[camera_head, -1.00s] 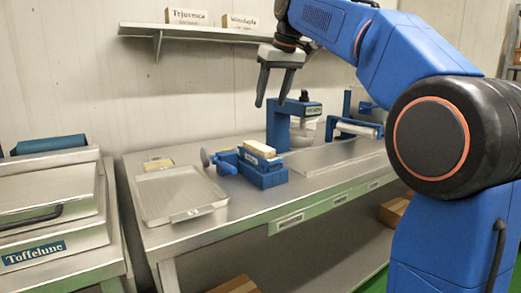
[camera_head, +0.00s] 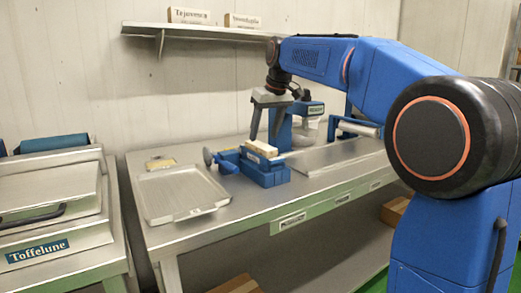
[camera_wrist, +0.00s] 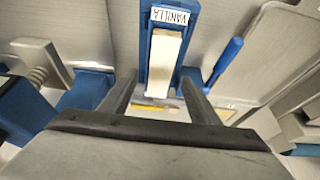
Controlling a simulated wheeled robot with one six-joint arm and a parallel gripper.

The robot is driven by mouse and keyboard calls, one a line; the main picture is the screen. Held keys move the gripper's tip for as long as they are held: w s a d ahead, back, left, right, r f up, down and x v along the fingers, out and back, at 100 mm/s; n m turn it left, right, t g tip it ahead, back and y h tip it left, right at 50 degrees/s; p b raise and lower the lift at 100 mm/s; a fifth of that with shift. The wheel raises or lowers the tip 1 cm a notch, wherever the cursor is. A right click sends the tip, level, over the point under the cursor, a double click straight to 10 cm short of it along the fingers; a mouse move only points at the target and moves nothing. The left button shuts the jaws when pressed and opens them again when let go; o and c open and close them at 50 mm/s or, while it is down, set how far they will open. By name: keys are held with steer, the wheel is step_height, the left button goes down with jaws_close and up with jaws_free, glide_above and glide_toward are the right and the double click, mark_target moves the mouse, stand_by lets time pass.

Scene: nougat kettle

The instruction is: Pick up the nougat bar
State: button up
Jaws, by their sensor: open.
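The nougat bar (camera_head: 262,148) is a pale cream block lying on a blue holder (camera_head: 262,172) on the steel table. In the wrist view the bar (camera_wrist: 163,60) shows its long top face, next to a white label reading VANILLA (camera_wrist: 170,16). My gripper (camera_head: 262,135) is open and empty, pointing down just above the bar. In the wrist view my gripper's two fingers (camera_wrist: 158,85) stand apart, one to each side of the bar's near end. I cannot tell the exact height left between fingertips and bar.
A shallow metal tray (camera_head: 180,192) lies left of the holder, with a small yellowish item (camera_head: 160,163) behind it. A blue post (camera_head: 282,125) stands close behind my gripper. A Toffelune machine (camera_head: 50,200) is at far left. A wall shelf (camera_head: 210,30) holds boxes.

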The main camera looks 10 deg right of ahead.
mark_target(261, 145)
steer(key=x, duration=0.4)
steer(key=shift+w+a+f, duration=0.1)
steer(key=shift+f, duration=0.1)
steer(key=shift+c, duration=0.7)
steer(key=c, duration=1.1)
